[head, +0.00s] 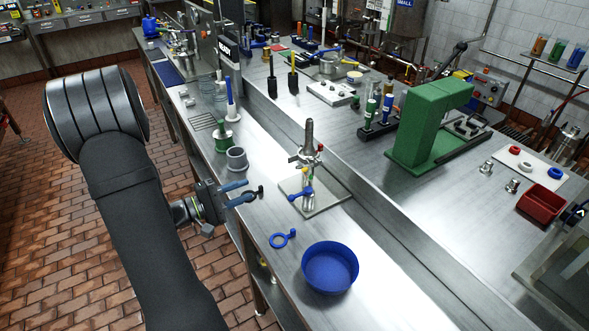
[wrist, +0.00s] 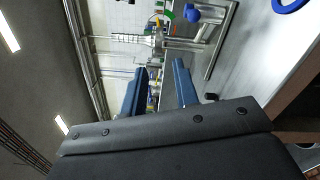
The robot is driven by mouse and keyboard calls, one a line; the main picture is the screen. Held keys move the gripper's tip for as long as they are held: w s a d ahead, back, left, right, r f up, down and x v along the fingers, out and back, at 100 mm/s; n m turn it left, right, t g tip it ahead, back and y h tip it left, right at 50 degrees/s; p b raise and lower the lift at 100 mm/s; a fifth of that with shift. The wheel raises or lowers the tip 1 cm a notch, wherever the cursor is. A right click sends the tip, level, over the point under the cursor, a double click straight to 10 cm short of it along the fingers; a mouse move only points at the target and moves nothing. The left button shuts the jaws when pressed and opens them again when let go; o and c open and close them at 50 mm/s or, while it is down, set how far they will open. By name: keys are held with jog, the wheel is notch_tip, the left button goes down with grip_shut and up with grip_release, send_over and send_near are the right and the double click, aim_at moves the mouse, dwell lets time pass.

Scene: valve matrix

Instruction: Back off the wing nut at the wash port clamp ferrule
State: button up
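A steel fitting assembly (head: 308,150) stands upright on a square metal plate (head: 322,204) on the bench, with small red, green and yellow parts. A blue winged or levered part (head: 300,194) sits low on its front; I cannot tell for certain whether this is the wing nut. In the wrist view the assembly (wrist: 150,40) lies sideways beyond the fingers, with a blue part (wrist: 205,14) near the top. My gripper (head: 253,189) is left of the plate, at the bench's front edge. Its blue fingers (wrist: 160,80) are apart, with nothing seen held between them.
A small black piece (head: 260,191) shows by the fingertips. A blue ring with a tab (head: 283,239) and a blue round bowl (head: 330,268) lie in front of the plate. A grey cup (head: 237,159) and green spool (head: 223,137) stand behind the gripper. A green block stand (head: 425,130) is further right.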

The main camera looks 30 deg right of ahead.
aim_at(305, 167)
jog(key=d, duration=1.7)
jog(key=shift+s, duration=0.15)
grip_shut()
